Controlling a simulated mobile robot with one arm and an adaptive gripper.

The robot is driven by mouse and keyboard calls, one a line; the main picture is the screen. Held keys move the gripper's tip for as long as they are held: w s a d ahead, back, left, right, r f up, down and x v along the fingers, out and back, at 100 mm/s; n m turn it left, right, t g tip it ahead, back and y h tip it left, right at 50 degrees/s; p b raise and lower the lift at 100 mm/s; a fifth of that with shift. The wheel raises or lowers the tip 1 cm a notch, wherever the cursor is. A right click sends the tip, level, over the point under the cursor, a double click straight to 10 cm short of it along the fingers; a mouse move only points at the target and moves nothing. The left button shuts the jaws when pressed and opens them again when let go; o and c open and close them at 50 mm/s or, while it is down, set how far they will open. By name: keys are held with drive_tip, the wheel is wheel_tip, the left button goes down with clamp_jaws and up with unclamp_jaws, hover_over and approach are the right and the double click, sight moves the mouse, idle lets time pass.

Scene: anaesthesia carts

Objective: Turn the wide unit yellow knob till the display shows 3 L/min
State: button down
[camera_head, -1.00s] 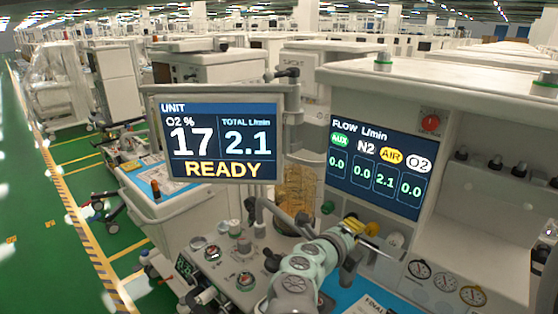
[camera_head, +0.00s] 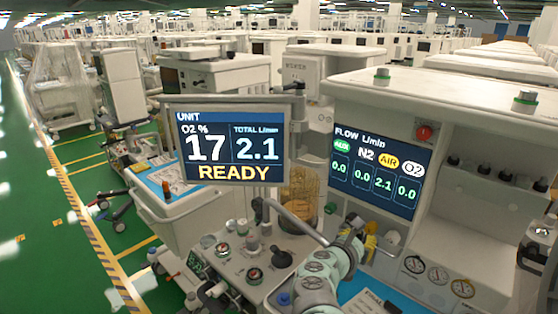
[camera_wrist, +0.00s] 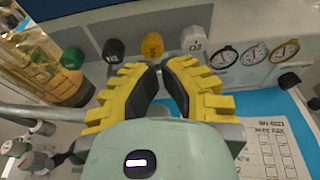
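The yellow knob (camera_head: 371,228) is in the row under the flow display of the wide unit, partly hidden by my gripper in the head view. In the wrist view the yellow knob (camera_wrist: 152,45) lies just beyond my fingertips. My gripper (camera_wrist: 159,67) points at it with yellow-backed, black-padded fingers. A narrow gap shows between the tips, and nothing is held. In the head view my gripper (camera_head: 357,240) is beside and in front of the knob. The flow display (camera_head: 376,170) reads 2.1 under AIR and 0.0 elsewhere. The unit display (camera_head: 226,145) reads TOTAL 2.1 and READY.
A green knob (camera_wrist: 72,58), a black knob (camera_wrist: 113,50) and a white knob (camera_wrist: 194,38) flank the yellow one closely. Round gauges (camera_wrist: 254,54) are at the right. The unit display's arm and a metal tube pass close to my arm. A blue mat with paper lies below.

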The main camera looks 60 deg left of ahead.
sight(372, 227)
drive_tip(key=x, duration=0.3)
drive_tip(key=r+b+x, duration=0.1)
drive_tip(key=x, duration=0.2)
drive_tip(key=shift+w+r, duration=0.1)
drive_tip(key=shift+w, duration=0.4)
drive_tip(key=shift+w+b, duration=0.15)
drive_tip(key=shift+b, duration=0.2)
drive_tip(key=shift+a+b, duration=0.15)
drive_tip(key=shift+b, duration=0.85)
drive_tip(key=shift+a+r+b, duration=0.1)
drive_tip(key=shift+a+b, duration=0.55)
drive_tip(key=shift+b, duration=1.1)
drive_tip(key=shift+s+a+b, duration=0.35)
drive_tip(key=shift+a+b, duration=0.15)
drive_tip(key=shift+b, duration=1.35)
